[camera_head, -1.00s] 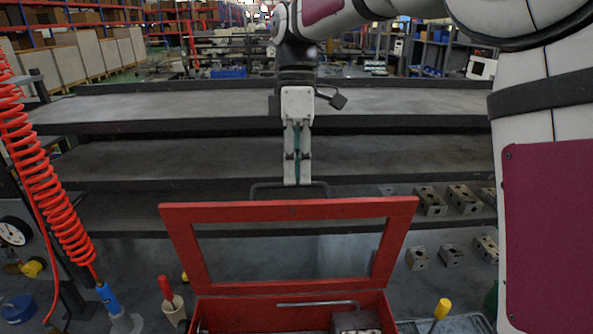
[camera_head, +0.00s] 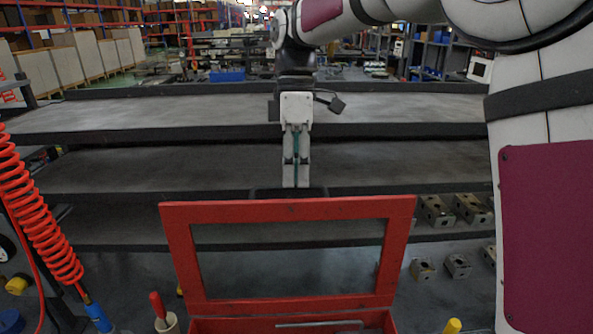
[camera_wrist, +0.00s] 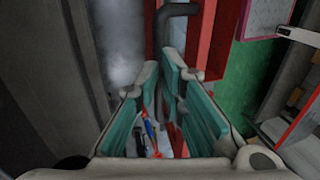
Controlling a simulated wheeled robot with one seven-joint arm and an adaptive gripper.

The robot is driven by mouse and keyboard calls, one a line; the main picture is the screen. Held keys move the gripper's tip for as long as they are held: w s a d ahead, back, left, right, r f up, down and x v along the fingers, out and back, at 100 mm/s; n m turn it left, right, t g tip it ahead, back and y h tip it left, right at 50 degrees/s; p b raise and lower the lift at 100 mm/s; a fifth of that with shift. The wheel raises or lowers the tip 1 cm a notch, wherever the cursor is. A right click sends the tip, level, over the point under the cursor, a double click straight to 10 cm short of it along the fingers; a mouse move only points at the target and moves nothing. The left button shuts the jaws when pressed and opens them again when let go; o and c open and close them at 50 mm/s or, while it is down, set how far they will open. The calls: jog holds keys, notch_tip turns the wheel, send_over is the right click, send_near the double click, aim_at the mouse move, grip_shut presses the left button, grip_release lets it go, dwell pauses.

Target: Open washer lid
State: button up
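The washer lid (camera_head: 287,304) is a red frame with a see-through middle. It stands raised and tilted, hinged at the back of the red washer box (camera_head: 230,325) at the bottom of the head view. A dark handle bar (camera_head: 262,192) sticks up behind the lid's top edge. It also shows in the wrist view (camera_wrist: 180,9), running down between my fingertips. My gripper (camera_head: 296,186) points down at the handle, its fingers close together around the bar. In the wrist view my gripper (camera_wrist: 160,72) shows green pads; the exact contact with the bar is partly hidden.
Dark shelves (camera_head: 150,165) stretch behind the lid. Metal valve blocks (camera_head: 437,211) sit at the right. A red coiled hose (camera_head: 40,220) hangs at the left. A red-handled tool (camera_head: 158,305) stands left of the box.

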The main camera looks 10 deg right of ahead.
jog(key=f, duration=0.2)
jog(key=shift+s+f+g, duration=0.2)
jog(key=shift+f+g, duration=0.1)
jog(key=shift+f, duration=0.05)
jog(key=shift+s+r, duration=0.15)
jog(key=shift+r, duration=0.05)
jog(key=shift+r, duration=0.1)
jog(key=v, duration=1.2)
jog(key=shift+a, duration=0.1)
